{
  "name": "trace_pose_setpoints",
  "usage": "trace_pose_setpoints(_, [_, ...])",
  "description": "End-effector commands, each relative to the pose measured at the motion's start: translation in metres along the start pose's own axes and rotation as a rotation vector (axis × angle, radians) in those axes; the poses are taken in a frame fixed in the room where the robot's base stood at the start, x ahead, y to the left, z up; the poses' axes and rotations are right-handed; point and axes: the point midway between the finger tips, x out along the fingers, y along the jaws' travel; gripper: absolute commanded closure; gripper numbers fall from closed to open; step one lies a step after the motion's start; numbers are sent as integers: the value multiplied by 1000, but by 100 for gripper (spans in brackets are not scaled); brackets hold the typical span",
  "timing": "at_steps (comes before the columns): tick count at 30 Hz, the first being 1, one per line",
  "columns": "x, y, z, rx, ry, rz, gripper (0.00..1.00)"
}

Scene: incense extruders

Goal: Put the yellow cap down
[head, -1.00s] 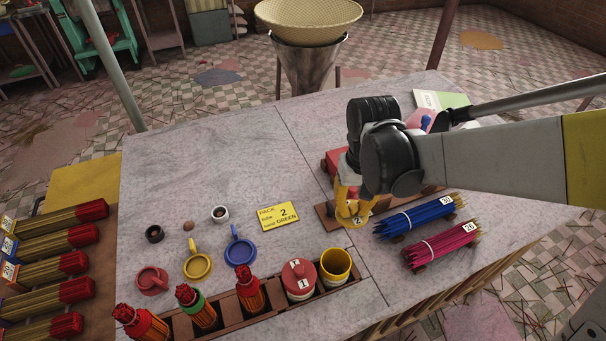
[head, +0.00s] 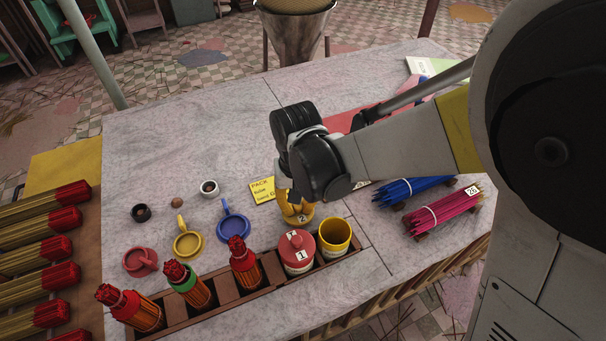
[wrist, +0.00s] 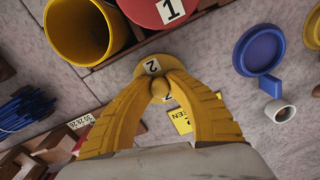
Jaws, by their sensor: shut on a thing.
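My gripper (wrist: 161,88) has yellow fingers and is shut on the knob of the yellow cap (wrist: 150,66), a round lid marked 2. In the head view my gripper (head: 296,205) holds the yellow cap (head: 298,218) over the table, behind the rack of tubes. Whether the cap touches the table cannot be told. The open yellow tube (head: 334,236) stands uncapped at the rack's right end; it also shows at upper left in the wrist view (wrist: 82,35). The red tube with its red cap marked 1 (head: 297,250) stands beside it.
Blue (head: 412,188) and magenta bundles (head: 444,211) lie right. The table's back left is clear.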

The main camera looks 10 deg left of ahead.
Motion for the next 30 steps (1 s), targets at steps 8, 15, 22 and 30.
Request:
trace_pose_setpoints(8, [17, 0, 0, 0, 0, 0, 100])
trace_pose_setpoints(15, [21, 0, 0, 0, 0, 0, 78])
trace_pose_setpoints(22, [20, 0, 0, 0, 0, 0, 63])
trace_pose_setpoints(30, [3, 0, 0, 0, 0, 0, 63])
